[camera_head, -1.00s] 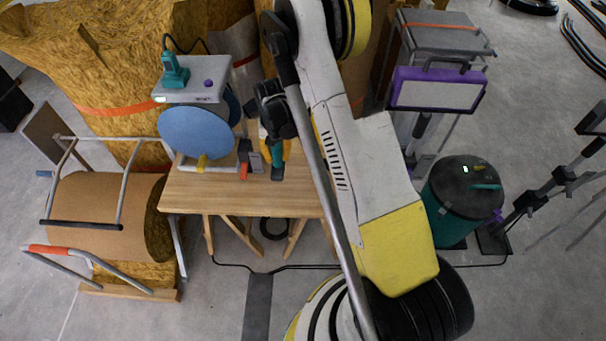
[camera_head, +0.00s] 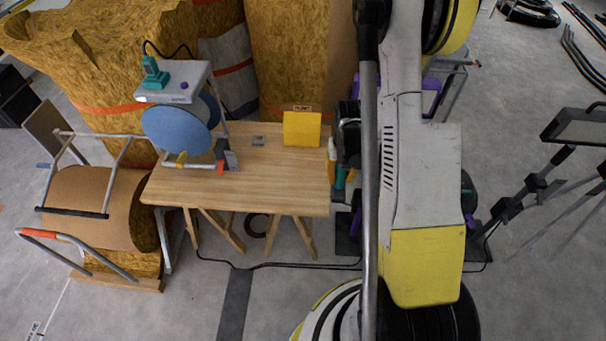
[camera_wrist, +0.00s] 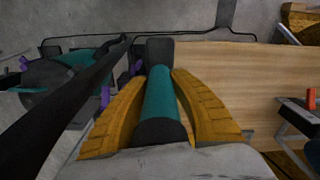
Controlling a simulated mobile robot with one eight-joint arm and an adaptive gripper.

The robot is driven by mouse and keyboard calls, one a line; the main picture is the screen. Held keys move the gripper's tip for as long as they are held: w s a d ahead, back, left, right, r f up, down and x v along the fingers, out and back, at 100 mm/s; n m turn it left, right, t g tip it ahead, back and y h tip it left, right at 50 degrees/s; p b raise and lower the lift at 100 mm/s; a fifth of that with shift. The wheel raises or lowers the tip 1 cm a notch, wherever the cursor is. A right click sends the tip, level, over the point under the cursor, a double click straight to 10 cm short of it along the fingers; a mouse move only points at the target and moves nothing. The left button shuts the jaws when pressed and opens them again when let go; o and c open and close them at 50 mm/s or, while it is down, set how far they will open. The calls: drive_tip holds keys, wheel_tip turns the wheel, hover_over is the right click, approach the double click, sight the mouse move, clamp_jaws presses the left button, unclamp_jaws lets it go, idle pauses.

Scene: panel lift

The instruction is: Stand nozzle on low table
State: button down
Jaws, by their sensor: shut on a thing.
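The nozzle is a teal tube with a dark collar and a dark flat end (camera_wrist: 159,95). My gripper (camera_wrist: 160,82) is shut on it, with an orange finger on each side in the wrist view. In the head view, my gripper (camera_head: 341,165) is at the right end of the wooden table (camera_head: 240,195), and a little teal of the nozzle (camera_head: 339,178) shows below the fingers. The wrist view has the table top (camera_wrist: 245,80) to the right of the nozzle. My arm hides part of the gripper. The nozzle's height above the table or floor is unclear.
A blue disc (camera_head: 177,131) under a grey unit (camera_head: 172,82) occupies the table's left side. A yellow block (camera_head: 302,129) and a small grey piece (camera_head: 258,141) are at its back. The table's front middle is bare. A teal drum (camera_wrist: 80,72) stands left in the wrist view.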

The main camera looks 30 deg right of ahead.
drive_tip(key=w+a+f+b, duration=0.1)
drive_tip(key=w+f+b, duration=0.1)
drive_tip(key=f, duration=0.1)
drive_tip(key=w+a+f+b, duration=0.1)
drive_tip(key=w+a+f, duration=0.1)
drive_tip(key=w+f, duration=0.1)
drive_tip(key=w+a+f+b, duration=0.1)
drive_tip(key=w+f+b, duration=0.1)
drive_tip(key=w+f, duration=0.1)
drive_tip(key=shift+w+a+f+b, duration=0.25)
drive_tip(key=shift+a+f+b, duration=0.05)
drive_tip(key=shift+f, duration=0.2)
drive_tip(key=shift+r, duration=0.15)
drive_tip(key=c, duration=1.2)
unclamp_jaws()
